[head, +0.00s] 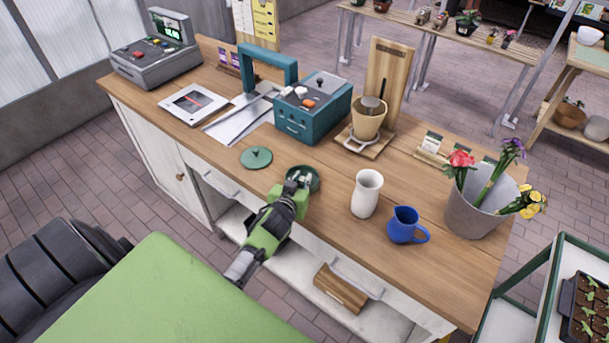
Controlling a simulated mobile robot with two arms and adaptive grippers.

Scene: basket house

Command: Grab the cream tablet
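The cream tablet (193,103) lies flat on the wooden counter (330,165) at its left part, with a dark picture on its screen. My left gripper (298,182) is over the counter's front edge, at a small dark green round tin (312,172). The tablet is well to the left of and behind the gripper. The fingers overlap the tin in the picture, and I cannot tell whether they touch it or how far apart they are. My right gripper is not in view.
A grey cash register (155,60) stands behind the tablet, with a metal tray (238,118) and a teal device (312,108) to its right. A green lid (256,158) lies near the tin. A white vase (366,194), blue jug (404,226) and flower bucket (474,208) stand at the right.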

